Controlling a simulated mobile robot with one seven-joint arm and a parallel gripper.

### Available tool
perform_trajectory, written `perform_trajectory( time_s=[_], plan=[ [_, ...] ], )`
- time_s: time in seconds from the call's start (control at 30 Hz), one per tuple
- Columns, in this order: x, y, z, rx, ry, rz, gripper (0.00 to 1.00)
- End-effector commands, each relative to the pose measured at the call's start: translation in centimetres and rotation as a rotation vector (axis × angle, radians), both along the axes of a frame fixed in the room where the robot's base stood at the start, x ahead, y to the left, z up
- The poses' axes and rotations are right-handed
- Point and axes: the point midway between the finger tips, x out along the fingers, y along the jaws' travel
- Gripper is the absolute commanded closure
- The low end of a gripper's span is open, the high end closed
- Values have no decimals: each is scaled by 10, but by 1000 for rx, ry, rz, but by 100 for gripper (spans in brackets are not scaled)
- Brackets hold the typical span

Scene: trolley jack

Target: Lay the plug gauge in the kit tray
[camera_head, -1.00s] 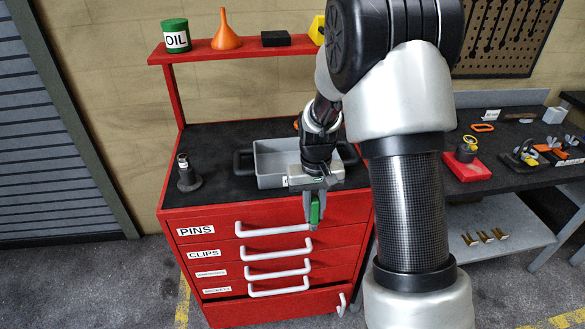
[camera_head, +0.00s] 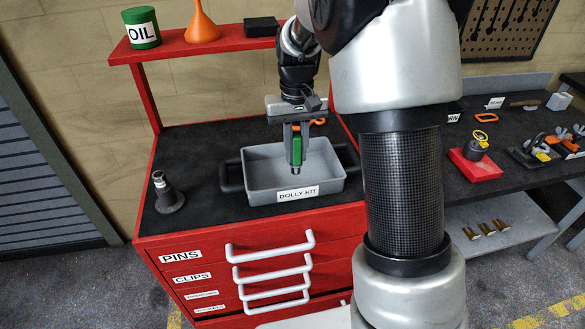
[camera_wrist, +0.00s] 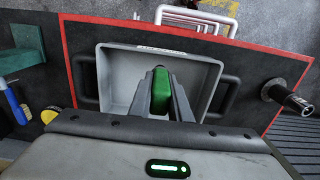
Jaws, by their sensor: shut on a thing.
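The plug gauge (camera_head: 297,150) has a green grip and a short metal end pointing down. My gripper (camera_head: 296,140) is shut on its green part and holds it upright over the grey kit tray (camera_head: 262,183), which is labelled DOLLY KIT. In the wrist view the green plug gauge (camera_wrist: 161,92) sits between the two fingers, with the tray (camera_wrist: 118,70) behind it. Whether the metal end touches the tray floor cannot be told. The tray looks empty around the gauge.
The tray stands on the dark top of a red drawer cabinet (camera_head: 270,235). A dark post with a wide base (camera_head: 167,195) stands to the left. A red shelf (camera_head: 190,48) above the back holds an oil can (camera_head: 141,27), an orange funnel (camera_head: 202,22) and a black box (camera_head: 261,27).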

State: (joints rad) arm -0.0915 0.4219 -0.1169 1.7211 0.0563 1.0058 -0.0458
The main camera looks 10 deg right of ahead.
Motion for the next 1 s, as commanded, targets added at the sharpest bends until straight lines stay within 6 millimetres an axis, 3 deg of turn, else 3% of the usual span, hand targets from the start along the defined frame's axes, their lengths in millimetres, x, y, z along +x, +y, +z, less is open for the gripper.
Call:
perform_trajectory(
  time_s=[0.1,0.33,0.5,0.9,0.93,1.0],
  plan=[
    [0,0,-21,0,2,0,100],
    [0,0,-40,0,0,0,100],
    [0,0,-64,1,2,0,100],
    [1,0,-73,0,-2,0,100],
    [0,0,-72,0,-2,0,80],
    [0,0,-71,0,-1,0,68]
  ],
)
